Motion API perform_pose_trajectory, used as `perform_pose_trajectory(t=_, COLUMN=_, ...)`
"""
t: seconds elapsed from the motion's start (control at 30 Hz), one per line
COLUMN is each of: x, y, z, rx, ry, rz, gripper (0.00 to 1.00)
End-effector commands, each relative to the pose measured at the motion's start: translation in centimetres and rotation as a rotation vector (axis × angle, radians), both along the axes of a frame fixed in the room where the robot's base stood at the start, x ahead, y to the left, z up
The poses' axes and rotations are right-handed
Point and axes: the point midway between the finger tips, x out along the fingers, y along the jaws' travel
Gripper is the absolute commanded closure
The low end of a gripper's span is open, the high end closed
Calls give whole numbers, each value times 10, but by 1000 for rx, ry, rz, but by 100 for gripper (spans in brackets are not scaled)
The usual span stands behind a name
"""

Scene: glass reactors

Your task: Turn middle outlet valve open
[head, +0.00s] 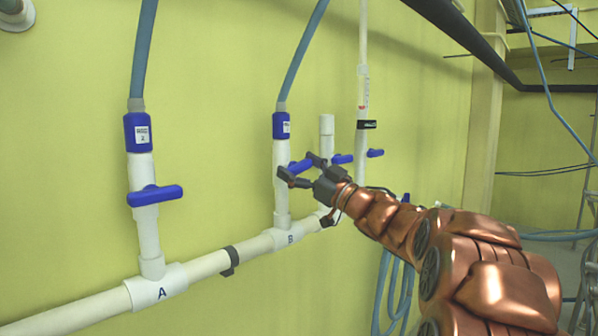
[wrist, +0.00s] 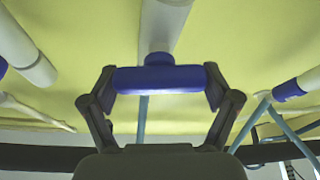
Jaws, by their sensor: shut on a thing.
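The middle outlet valve is on the white vertical pipe (head: 282,202) marked B. Its blue handle (head: 299,165) lies crosswise to that pipe, partly hidden by my gripper (head: 300,168). In the wrist view the blue handle (wrist: 158,79) spans between my two fingers, with its round hub against the white pipe (wrist: 165,25). My gripper (wrist: 160,86) is shut on the handle, one finger at each end.
To the left stands outlet A with its blue handle (head: 155,195) crosswise. Further blue handles (head: 375,153) show to the right of B. A white horizontal pipe (head: 208,264) runs below along the yellow wall (head: 215,100). Blue hoses (head: 302,48) rise from the outlets.

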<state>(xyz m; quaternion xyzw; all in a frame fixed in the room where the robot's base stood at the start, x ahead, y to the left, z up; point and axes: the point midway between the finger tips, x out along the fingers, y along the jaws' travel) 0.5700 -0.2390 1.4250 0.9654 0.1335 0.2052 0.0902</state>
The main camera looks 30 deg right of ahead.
Motion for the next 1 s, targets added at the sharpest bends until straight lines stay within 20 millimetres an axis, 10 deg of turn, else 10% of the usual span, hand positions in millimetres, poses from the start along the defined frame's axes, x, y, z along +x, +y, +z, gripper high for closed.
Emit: perform_pose_trajectory(t=1.0, x=-1, y=3, z=-6, rx=-929, ry=-215, rz=1, gripper=48)
